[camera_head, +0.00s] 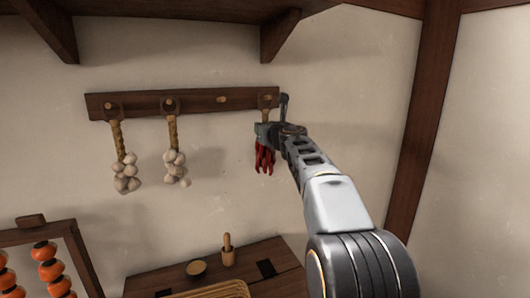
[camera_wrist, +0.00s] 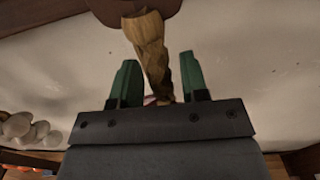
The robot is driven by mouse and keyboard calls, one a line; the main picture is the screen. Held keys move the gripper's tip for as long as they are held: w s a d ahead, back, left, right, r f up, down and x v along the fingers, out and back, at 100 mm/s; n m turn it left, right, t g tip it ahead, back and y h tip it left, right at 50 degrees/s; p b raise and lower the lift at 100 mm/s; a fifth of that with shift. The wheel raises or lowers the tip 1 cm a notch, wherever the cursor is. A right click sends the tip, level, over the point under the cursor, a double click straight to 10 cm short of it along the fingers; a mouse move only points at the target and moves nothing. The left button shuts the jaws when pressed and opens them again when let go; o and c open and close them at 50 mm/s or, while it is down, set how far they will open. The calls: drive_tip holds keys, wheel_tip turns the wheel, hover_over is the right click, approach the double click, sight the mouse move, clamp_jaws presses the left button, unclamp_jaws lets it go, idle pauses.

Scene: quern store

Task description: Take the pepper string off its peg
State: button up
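The pepper string (camera_head: 264,161) hangs at the right end of the dark wall rail. Its red peppers show below my gripper (camera_head: 267,131) in the head view. Its tan braided cord (camera_wrist: 150,47) runs down from a brown loop (camera_wrist: 135,8) at the top of the wrist view. The peg (camera_head: 267,98) shows on the rail in the head view. In the wrist view my gripper (camera_wrist: 158,62) has its green fingers apart, one on each side of the cord, with small gaps visible. The peppers are mostly hidden behind the gripper body there.
Two garlic braids (camera_head: 120,165) (camera_head: 174,160) hang on the rail (camera_head: 196,101) to the left. A bare peg (camera_head: 221,99) lies between them and the pepper string. A shelf bracket (camera_head: 278,38) is above, a cabinet top (camera_head: 288,283) below, and a wooden post (camera_head: 424,115) right.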

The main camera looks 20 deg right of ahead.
clamp_jaws()
drive_tip(key=shift+r, duration=0.15)
idle(0.4)
